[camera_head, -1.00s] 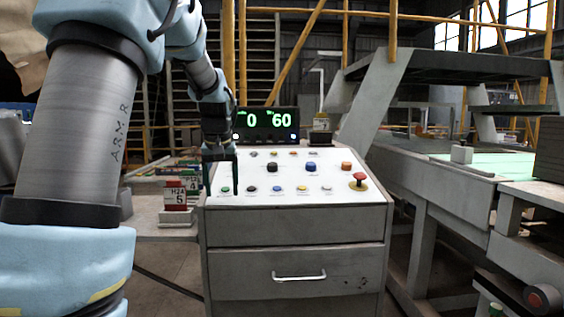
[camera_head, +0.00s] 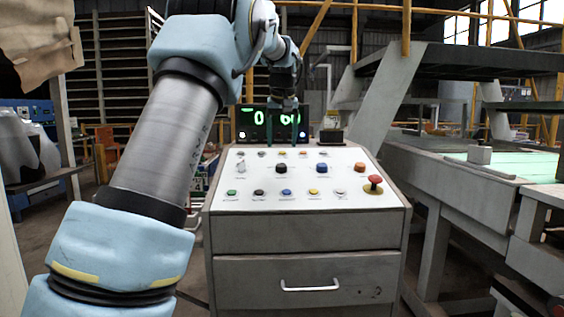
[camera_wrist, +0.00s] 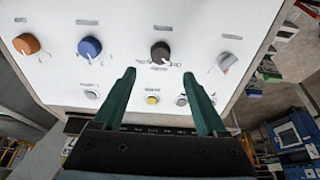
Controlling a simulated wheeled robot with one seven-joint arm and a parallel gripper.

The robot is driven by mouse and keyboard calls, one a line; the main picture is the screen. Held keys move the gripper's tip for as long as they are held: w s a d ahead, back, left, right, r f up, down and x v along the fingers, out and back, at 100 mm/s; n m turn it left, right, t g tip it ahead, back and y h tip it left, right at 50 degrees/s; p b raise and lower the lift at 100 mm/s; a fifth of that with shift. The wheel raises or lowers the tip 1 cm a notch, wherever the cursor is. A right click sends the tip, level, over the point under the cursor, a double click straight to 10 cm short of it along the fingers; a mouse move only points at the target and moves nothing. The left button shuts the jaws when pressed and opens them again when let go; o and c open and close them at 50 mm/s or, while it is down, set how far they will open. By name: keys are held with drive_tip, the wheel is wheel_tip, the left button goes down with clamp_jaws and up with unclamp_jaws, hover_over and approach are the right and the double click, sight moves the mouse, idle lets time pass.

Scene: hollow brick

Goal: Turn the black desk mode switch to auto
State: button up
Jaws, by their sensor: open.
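The black mode switch (camera_head: 281,169) is a round knob with a pointer, second from left in the middle row of the white desk panel (camera_head: 300,204). In the wrist view the black knob (camera_wrist: 160,52) shows a light pointer mark and small labels around its base, too small to read. My gripper (camera_head: 285,141) is open and empty above the far part of the panel, in front of the display. In the wrist view its green fingertips (camera_wrist: 158,73) point toward the black knob, one on each side of it in the picture, apart from it.
A blue knob (camera_head: 321,168), an orange knob (camera_head: 360,167) and a white switch (camera_head: 241,168) share the row. Several small buttons line the near and far rows. A red mushroom button (camera_head: 374,182) stands at the right. A green-digit display (camera_head: 258,124) stands behind.

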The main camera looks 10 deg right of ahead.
sight(281, 165)
drive_tip(key=p+x, duration=0.1)
drive_tip(key=x, duration=0.7)
drive_tip(key=shift+f, duration=0.2)
clamp_jaws()
